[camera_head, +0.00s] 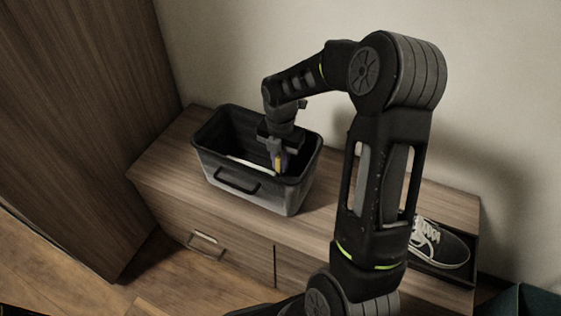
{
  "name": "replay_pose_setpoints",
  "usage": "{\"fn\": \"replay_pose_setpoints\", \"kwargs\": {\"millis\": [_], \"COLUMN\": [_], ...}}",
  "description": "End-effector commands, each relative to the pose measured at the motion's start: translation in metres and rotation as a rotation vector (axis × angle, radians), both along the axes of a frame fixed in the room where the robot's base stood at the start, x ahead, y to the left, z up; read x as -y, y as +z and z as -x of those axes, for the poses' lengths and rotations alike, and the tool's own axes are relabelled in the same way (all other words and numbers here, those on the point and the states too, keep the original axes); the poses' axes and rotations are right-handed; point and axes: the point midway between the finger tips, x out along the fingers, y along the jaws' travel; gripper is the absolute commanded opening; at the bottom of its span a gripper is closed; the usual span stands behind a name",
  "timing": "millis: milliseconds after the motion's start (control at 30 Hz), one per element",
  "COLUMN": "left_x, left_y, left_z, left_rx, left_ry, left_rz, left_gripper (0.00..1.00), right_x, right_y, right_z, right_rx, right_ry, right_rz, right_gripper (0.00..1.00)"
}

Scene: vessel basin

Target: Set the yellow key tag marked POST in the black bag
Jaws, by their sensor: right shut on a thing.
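The black bag (206,166) is an open, box-like container with a handle on its front, standing upright on the wooden cabinet. My right gripper (279,160) points down into the bag's mouth on its right side. It is shut on a small yellow thing, likely the key tag (278,164), with a dark bluish part beside it. The POST marking is too small to read. The tag is within the bag's opening; I cannot tell whether it touches the bottom. My left gripper is not in view.
The low wooden cabinet (170,178) has a drawer with a metal handle (206,241). A pale, flat thing (248,165) shows inside the bag. A dark shoe (432,243) sits in a tray at the right. A tall wooden wardrobe (80,120) stands at the left.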

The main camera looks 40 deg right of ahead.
Motion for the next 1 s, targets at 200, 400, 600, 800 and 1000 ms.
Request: {"fn": "replay_pose_setpoints", "kwargs": {"millis": [200, 400, 600, 800, 1000], "left_x": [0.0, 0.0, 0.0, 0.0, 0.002], "left_y": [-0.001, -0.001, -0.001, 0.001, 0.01], "left_z": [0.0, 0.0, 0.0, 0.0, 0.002], "left_rx": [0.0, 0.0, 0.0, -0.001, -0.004], "left_ry": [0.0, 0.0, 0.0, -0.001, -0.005], "left_rz": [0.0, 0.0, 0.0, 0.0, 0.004], "left_gripper": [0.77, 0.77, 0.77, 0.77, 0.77], "right_x": [0.0, 0.0, 0.0, 0.0, 0.0], "right_y": [-0.003, -0.003, -0.003, 0.003, 0.03], "right_z": [0.0, 0.0, 0.0, 0.0, -0.001], "right_rx": [0.0, 0.0, 0.0, 0.001, 0.004], "right_ry": [0.0, 0.0, 0.0, 0.0, 0.001], "right_rz": [0.0, 0.0, 0.0, 0.0, 0.001], "right_gripper": [0.16, 0.33, 0.36, 0.36, 0.36]}}
